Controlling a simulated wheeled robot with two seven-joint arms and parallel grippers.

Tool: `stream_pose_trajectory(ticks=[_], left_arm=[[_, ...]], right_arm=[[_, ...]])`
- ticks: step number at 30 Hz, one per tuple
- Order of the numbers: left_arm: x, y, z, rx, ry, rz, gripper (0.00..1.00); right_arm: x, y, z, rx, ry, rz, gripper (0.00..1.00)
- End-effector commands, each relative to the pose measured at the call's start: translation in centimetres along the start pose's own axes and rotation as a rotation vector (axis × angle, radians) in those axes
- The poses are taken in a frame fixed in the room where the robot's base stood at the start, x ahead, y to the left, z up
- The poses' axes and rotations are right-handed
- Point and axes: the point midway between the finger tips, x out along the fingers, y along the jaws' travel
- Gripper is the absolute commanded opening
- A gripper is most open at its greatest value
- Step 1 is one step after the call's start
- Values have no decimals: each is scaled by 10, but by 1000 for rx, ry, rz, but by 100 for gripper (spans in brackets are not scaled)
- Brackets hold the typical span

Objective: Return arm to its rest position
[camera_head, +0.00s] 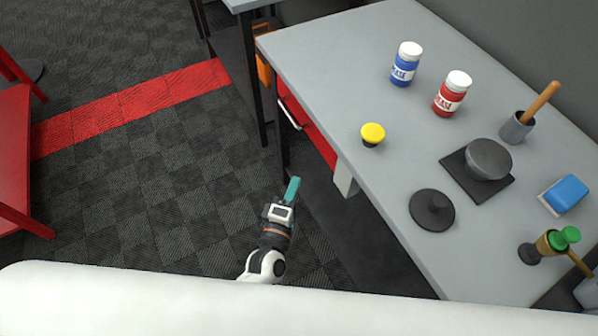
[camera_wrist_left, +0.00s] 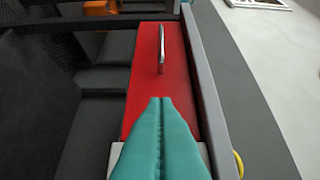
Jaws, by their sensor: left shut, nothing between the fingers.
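My left gripper (camera_head: 292,189) comes up from the bottom of the head view and hangs over the dark floor, left of the grey table (camera_head: 330,55) and apart from it. Its teal fingers are pressed together with nothing between them. In the left wrist view the closed fingers (camera_wrist_left: 161,110) point towards a red drawer front (camera_wrist_left: 150,85) with a metal handle (camera_wrist_left: 161,48). I cannot tell the distance between the fingertips and the drawer. My right gripper does not show.

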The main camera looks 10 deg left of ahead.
Motion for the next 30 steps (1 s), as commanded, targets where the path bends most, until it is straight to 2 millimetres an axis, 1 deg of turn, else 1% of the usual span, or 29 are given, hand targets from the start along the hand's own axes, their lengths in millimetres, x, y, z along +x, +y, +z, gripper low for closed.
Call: stream_pose_trajectory(ticks=[1, 3, 10, 11, 14, 17, 18, 20, 21, 23, 24, 26, 27, 29, 30], left_arm=[[-5, 1, 0, 0, 0, 1, 0], [-8, 0, 0, 0, 0, 0, 0], [-10, 1, 0, 5, 2, 4, 0], [-10, 4, 0, 14, 4, 11, 0], [-16, 31, 0, 95, 29, 76, 0], [-33, 84, 2, 259, 89, 205, 0], [-44, 111, 4, 342, 125, 272, 0], [-64, 152, 9, 471, 189, 374, 0], [-81, 179, 14, 555, 237, 443, 0], [-108, 216, 22, 672, 315, 542, 0], [-127, 239, 28, 747, 371, 605, 0], [-160, 270, 39, 852, 461, 698, 0], [-182, 289, 46, 918, 527, 757, 0], [-218, 315, 58, 1007, 631, 844, 0], [-242, 329, 66, 1061, 701, 895, 0]], right_arm=[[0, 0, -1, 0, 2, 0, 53], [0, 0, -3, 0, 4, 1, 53], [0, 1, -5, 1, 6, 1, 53], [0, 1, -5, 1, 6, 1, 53], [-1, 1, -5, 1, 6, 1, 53], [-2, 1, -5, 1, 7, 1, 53], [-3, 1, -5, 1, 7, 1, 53], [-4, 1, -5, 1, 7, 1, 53], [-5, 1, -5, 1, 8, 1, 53], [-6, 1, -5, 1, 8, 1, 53], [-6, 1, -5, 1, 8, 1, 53], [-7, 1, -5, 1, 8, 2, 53], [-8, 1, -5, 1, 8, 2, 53], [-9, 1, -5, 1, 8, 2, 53], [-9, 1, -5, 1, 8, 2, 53]])
